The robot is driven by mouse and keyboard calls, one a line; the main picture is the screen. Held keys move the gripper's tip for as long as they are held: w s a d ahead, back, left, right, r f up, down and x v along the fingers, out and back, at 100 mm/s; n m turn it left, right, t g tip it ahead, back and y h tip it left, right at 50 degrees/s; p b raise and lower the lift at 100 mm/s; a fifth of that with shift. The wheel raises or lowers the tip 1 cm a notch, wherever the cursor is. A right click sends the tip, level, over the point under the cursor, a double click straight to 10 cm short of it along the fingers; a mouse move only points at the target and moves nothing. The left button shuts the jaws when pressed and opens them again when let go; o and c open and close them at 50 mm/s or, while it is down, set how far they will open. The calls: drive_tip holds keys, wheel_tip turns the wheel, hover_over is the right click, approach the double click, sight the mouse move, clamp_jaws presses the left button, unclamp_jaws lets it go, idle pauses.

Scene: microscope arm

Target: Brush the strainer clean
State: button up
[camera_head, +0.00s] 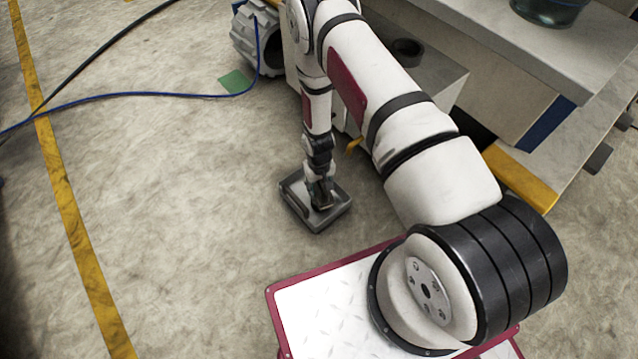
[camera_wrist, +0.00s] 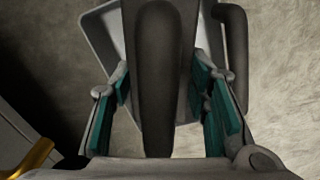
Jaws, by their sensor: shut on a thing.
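My gripper (camera_head: 322,193) points down over a grey square tray-like thing on the floor, which I take for the strainer (camera_head: 300,214). In the wrist view, the gripper's teal finger pads (camera_wrist: 170,95) are shut on a long dark-handled thing, which I take for the brush (camera_wrist: 158,75). The strainer's pale rim (camera_wrist: 97,28) shows behind it. A dark curved bar (camera_wrist: 236,50) stands at right, and I cannot tell what it belongs to. The brush's lower end and most of the strainer's inside are hidden, so I cannot tell whether they touch.
A grey machine bench (camera_head: 420,75) with a yellow edge (camera_head: 520,178) stands right of my arm. A blue cable (camera_head: 140,95) and a green patch (camera_head: 235,81) lie on the floor at back left. The concrete floor left of the strainer is clear.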

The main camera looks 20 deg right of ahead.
drive_tip(key=shift+s, duration=0.25)
drive_tip(key=shift+w, duration=0.2)
drive_tip(key=shift+w, duration=1.35)
drive_tip(key=shift+s, duration=0.15)
drive_tip(key=shift+s, duration=1.45)
drive_tip(key=shift+f, duration=0.1)
drive_tip(key=shift+w, duration=1.6)
clamp_jaws()
